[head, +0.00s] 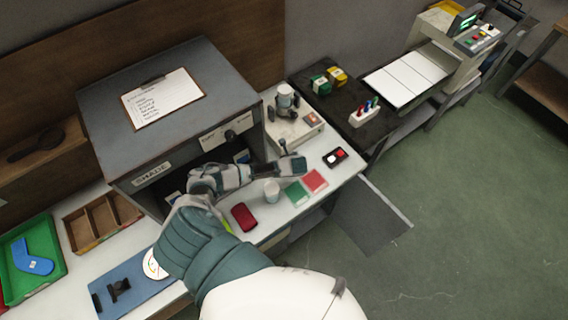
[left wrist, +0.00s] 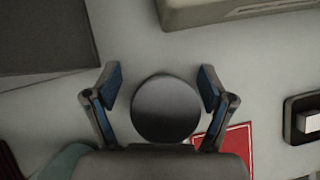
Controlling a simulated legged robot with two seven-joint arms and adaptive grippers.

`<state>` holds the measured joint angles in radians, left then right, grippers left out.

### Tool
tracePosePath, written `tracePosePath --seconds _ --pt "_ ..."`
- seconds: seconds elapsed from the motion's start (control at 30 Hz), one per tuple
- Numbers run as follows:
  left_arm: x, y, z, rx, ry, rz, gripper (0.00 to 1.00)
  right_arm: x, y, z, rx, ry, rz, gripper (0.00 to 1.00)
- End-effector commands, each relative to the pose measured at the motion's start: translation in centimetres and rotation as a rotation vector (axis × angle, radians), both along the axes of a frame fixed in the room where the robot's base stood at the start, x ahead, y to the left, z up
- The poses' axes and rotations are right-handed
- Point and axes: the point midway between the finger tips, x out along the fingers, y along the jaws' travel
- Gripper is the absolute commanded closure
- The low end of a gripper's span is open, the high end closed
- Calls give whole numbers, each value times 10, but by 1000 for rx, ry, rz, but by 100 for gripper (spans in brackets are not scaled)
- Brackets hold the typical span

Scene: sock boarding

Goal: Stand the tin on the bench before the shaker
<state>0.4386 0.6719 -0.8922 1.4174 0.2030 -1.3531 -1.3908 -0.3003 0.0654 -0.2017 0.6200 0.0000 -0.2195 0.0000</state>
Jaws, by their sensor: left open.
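In the left wrist view a tin with a round dark top (left wrist: 166,108) is between the two fingers of my left gripper (left wrist: 160,92), which are apart, with gaps at both sides. In the head view the left gripper (head: 290,166) is over the bench (head: 345,178), in front of the shaker (head: 297,128). The shaker has a pale base and a white and dark upper part. My right gripper is not in view.
A grey cabinet (head: 170,100) stands left of the shaker. A red case (head: 244,216), green card (head: 297,193), red card (head: 314,180) and black button box (head: 335,157) lie near the hand. Trays (head: 62,262) are at the left.

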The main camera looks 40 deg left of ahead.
Motion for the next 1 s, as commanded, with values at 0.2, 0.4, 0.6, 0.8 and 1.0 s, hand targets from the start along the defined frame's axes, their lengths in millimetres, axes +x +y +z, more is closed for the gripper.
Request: tracePosePath --seconds 0.2,0.4,0.6,0.8,1.0 --pt "-4 -8 19 -1 -1 -2 18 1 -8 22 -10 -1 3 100" --pt "-13 -24 48 -6 -6 -5 18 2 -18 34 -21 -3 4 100" --pt "-25 -43 82 -7 -4 -3 18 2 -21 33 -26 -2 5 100" --pt "-31 -53 99 -4 -2 0 18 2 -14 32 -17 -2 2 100" --pt "-32 -55 102 -3 -1 1 18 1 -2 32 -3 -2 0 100"
